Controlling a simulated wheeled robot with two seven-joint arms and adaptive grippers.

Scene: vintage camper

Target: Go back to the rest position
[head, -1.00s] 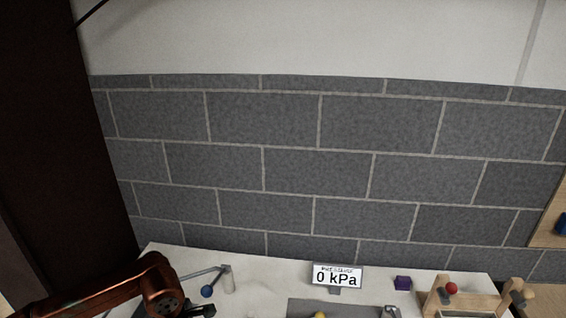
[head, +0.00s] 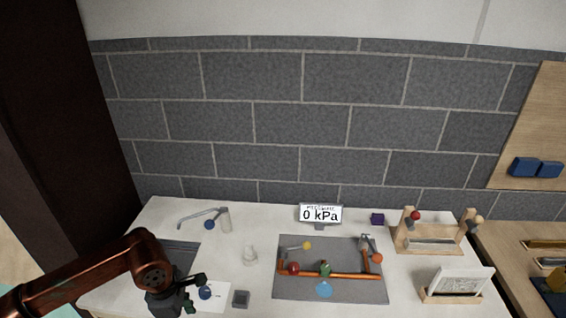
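My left arm comes in from the left in the head view, with its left gripper (head: 190,301) low over the front left of the white counter (head: 228,283). My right gripper and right arm are not in view.
A grey mat (head: 350,292) bears a copper pipe (head: 340,275). A gauge sign (head: 320,213) reading "0 kPa" stands behind it. A faucet (head: 200,217), a small grey cube (head: 240,299), a purple cube (head: 377,219), a wooden rack (head: 430,245) and a card holder (head: 457,285) stand around.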

